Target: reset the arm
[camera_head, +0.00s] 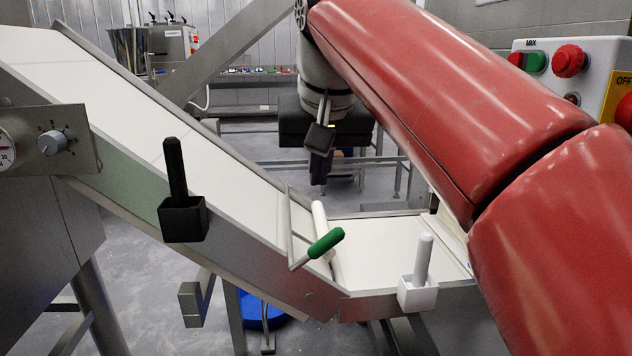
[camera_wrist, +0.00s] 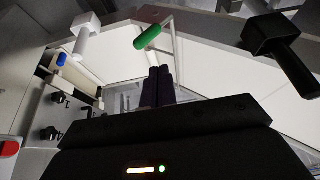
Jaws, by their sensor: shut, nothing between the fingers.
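My gripper (camera_head: 318,176) hangs below the end of my red arm in the head view, in the upper middle. Its dark fingers point down in the open air behind the white conveyor (camera_head: 245,195). In the wrist view the two dark fingers of my gripper (camera_wrist: 158,84) stand side by side and closed together, with nothing between them. No object is held.
A metal frame with a green handle (camera_head: 326,243) crosses the conveyor. A black-handled holder (camera_head: 184,218) and a white one (camera_head: 418,280) are on its near side. A control box with red and green buttons (camera_head: 570,62) is at right. Stainless machines stand behind.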

